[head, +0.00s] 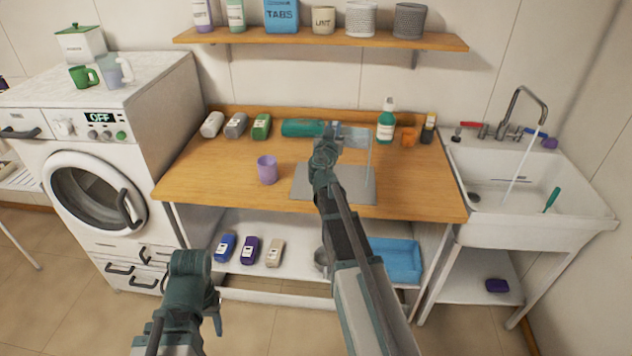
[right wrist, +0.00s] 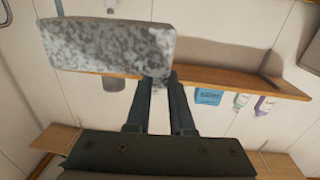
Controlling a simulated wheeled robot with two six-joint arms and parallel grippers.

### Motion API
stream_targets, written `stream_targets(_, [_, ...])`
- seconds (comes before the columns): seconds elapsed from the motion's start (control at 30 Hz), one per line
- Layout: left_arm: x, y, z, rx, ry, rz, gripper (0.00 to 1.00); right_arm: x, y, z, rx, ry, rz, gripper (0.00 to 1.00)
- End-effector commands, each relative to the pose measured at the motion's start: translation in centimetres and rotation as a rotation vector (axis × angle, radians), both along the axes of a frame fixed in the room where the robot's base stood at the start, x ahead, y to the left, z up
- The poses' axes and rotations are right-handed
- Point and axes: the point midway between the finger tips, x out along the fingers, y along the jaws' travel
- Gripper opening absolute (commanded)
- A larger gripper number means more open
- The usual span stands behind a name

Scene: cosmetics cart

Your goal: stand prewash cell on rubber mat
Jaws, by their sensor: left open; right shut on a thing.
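My right gripper (head: 329,141) is shut on the prewash cell (head: 352,137), a pale bluish box-like piece above the counter's back half. In the right wrist view the cell (right wrist: 105,45) looks like a grey speckled block. It is held near one end between the fingertips (right wrist: 157,82) and sticks out to one side. The grey rubber mat (head: 305,184) lies flat on the wooden counter, partly hidden behind my right arm. The cell appears above the mat's back edge; contact cannot be told. My left gripper (head: 216,302) is open and empty, low in front of the counter.
A purple cup (head: 267,170) stands left of the mat. A teal roll (head: 302,128) and several small bottles (head: 261,126) lie along the back. The wall shelf (head: 320,38) hangs above; the sink (head: 530,190) is right.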

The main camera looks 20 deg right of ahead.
Motion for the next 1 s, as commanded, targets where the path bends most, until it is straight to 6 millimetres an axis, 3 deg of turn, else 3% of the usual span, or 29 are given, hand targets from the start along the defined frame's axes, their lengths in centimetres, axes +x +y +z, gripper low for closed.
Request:
stream_targets(0.2, [0.0, 0.0, 0.0, 0.0, 0.0, 0.0, 0.5, 0.0, 0.0, 0.0, -0.001, 0.001, 0.0, 0.0])
stream_targets(0.27, [0.0, 0.0, 0.0, 0.0, 0.0, 0.0, 0.57, 0.0, 0.0, 0.0, -0.001, 0.001, 0.0, 0.0])
stream_targets(0.37, [0.0, 0.0, -0.2, 0.0, 0.0, 0.0, 0.57, -0.2, 0.1, -0.2, -0.001, 0.001, 0.0, 0.0])
stream_targets(0.57, [0.0, 0.0, -1.7, 0.0, 0.0, 0.0, 0.57, -1.6, 0.7, -1.7, -0.001, 0.001, 0.007, 0.0])
stream_targets(0.77, [0.0, 0.0, -5.0, 0.0, 0.0, 0.0, 0.57, -4.7, 2.1, -5.0, -0.002, 0.001, 0.023, 0.0])
stream_targets(1.0, [0.0, 0.0, -9.9, 0.0, 0.0, 0.0, 0.57, -9.9, 4.4, -9.9, -0.003, 0.002, 0.049, 0.0])
